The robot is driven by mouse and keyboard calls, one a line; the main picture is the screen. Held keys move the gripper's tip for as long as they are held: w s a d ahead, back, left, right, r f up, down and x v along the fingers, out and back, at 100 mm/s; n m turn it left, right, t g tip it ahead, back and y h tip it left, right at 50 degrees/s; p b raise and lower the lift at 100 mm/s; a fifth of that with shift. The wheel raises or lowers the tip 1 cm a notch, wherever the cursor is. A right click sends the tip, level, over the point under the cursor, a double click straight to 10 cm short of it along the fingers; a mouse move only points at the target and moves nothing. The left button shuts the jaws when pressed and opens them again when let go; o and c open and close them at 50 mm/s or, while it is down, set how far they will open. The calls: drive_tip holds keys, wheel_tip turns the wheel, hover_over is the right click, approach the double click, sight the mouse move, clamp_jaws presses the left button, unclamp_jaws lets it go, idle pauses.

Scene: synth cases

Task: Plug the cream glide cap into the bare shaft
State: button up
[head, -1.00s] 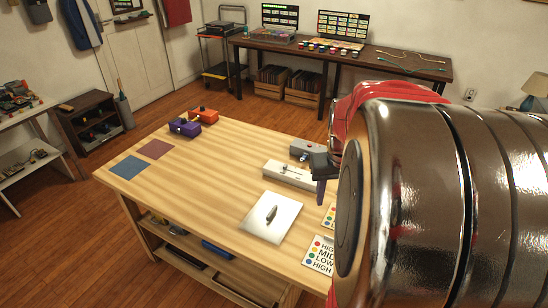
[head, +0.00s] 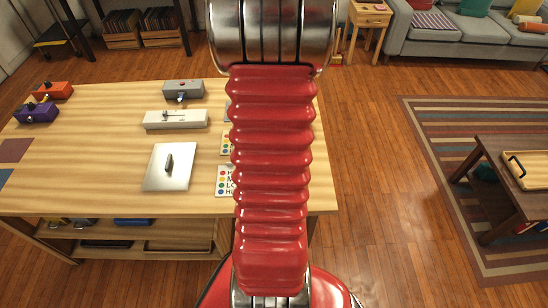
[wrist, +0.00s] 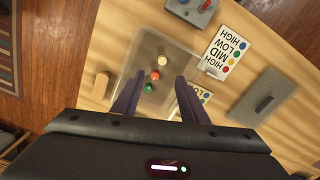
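In the wrist view my gripper (wrist: 161,98) is open and empty, its two dark fingers apart. A small cream cap (wrist: 162,61), probably the glide cap, sits on a greyish see-through tray (wrist: 185,67) beyond the fingertips. A red-orange cap (wrist: 155,75) and a green cap (wrist: 148,88) lie in line with it, nearer the gripper. In the head view my arm hides the gripper and caps. A white box (head: 176,119) there has a small slider or lever on top; I cannot tell whether it is the bare shaft.
A silver plate with a dark handle (head: 182,178) lies beside printed cards (head: 225,189). A grey box (head: 183,90), an orange box (head: 52,90) and a purple box (head: 36,113) stand on the table. In the wrist view, a wooden block (wrist: 101,86) lies left of the tray.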

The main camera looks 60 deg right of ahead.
drive_tip(key=shift+f, duration=4.3)
drive_tip(key=shift+a, duration=0.1)
drive_tip(key=shift+w+a+f, duration=0.1)
drive_tip(key=shift+w+f, duration=0.05)
drive_tip(key=shift+f, duration=2.45)
drive_tip(key=shift+c, duration=0.2)
clamp_jaws()
